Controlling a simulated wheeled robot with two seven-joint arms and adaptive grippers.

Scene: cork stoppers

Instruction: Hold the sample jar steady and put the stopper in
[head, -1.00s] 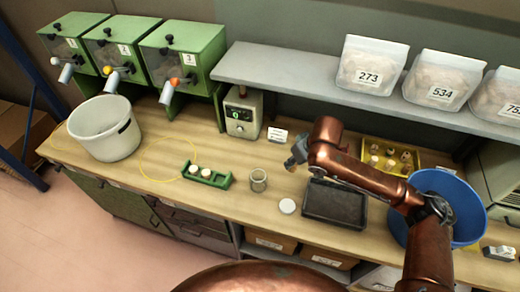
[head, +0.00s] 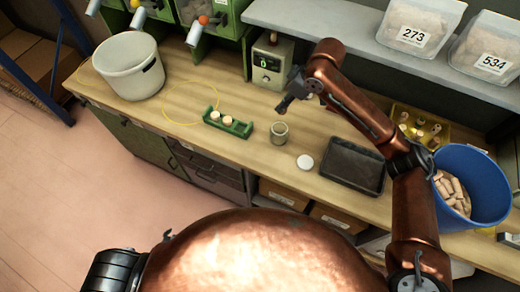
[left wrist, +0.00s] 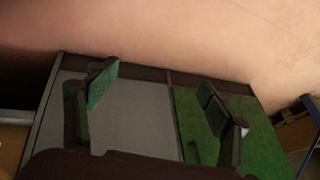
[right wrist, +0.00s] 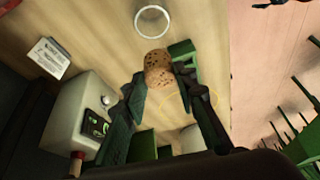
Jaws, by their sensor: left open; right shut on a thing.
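The sample jar (head: 279,133), small, clear and open, stands upright on the wooden bench; its round rim shows at the top of the right wrist view (right wrist: 151,21). My right gripper (head: 285,103) is above and just behind the jar in the head view. In the right wrist view its fingers are shut on a speckled brown cork stopper (right wrist: 157,68), apart from the jar. In the head view the gripper hides this stopper. My left gripper (left wrist: 165,95) is open and empty in the left wrist view, over the pink floor and cabinet fronts, away from the jar.
A green rack (head: 238,128) with pale stoppers stands left of the jar. A white disc (head: 305,162) and dark tray (head: 340,172) lie to its right. A scale-like device (head: 270,62) stands behind. A blue bucket (head: 478,172) of corks is at far right.

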